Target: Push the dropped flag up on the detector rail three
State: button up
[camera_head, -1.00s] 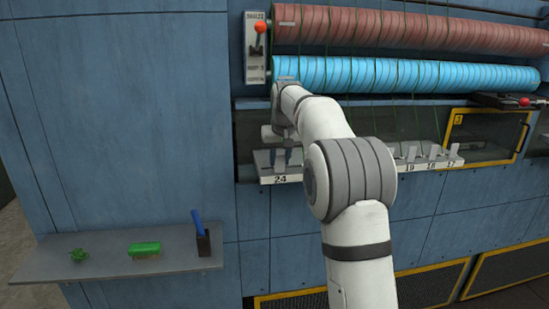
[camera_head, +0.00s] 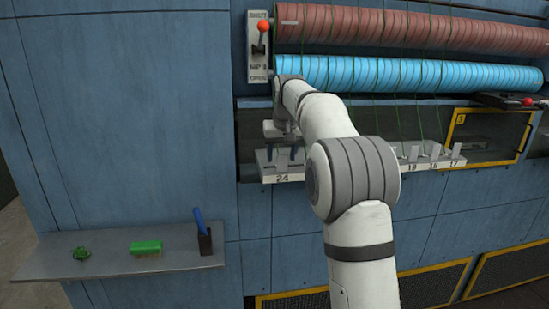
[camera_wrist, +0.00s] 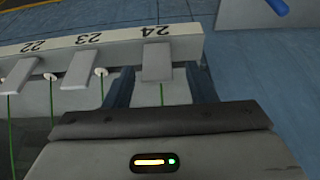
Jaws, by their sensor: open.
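The detector rail (camera_head: 375,167) is a pale strip with black numbers, running across the machine front. The wrist view shows its end (camera_wrist: 186,48) with 22, 23 and 24. A grey flag stands at 24 (camera_wrist: 157,63), with flags at 23 (camera_wrist: 82,70) and 22 (camera_wrist: 20,75). In the head view my gripper (camera_head: 283,150) is at the rail's left end, and my arm hides the rail's middle.
Red (camera_head: 400,28) and blue (camera_head: 400,74) rollers lie above, with green yarns hanging to the rail. A red-knobbed lever (camera_head: 263,27) is at upper left. A shelf (camera_head: 105,262) holds a green brush (camera_head: 146,247) and a blue-handled tool (camera_head: 200,222). A yellow-framed window (camera_head: 490,137) is right.

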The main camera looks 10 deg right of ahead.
jog(key=v, duration=0.6)
jog(key=shift+r, duration=0.25)
jog(key=shift+s, duration=0.1)
